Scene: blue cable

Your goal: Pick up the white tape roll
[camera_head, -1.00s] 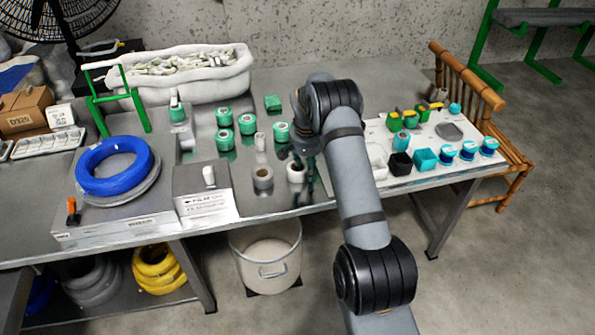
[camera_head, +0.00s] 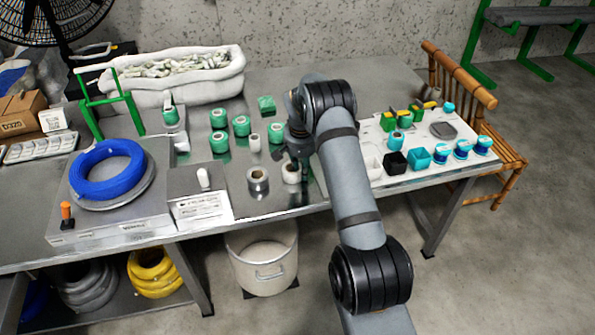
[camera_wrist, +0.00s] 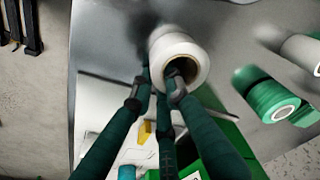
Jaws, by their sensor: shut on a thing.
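The white tape roll (camera_head: 291,173) is near the front edge of the table in the head view. In the wrist view the white tape roll (camera_wrist: 173,47) shows its dark round hole towards the camera. My gripper (camera_wrist: 160,88) is shut on its near rim. One fingertip is at the hole and the other is at the outer left side. In the head view my gripper (camera_head: 300,160) is partly hidden by the arm. Whether the roll is clear of the table top cannot be told.
A similar pale roll (camera_head: 258,181) stands just left. Several green tape rolls (camera_head: 240,126) and a slim white roll (camera_head: 255,143) stand behind. A white board (camera_head: 440,145) with small boxes and blue spools lies right. A blue cable coil (camera_head: 107,170) is at left.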

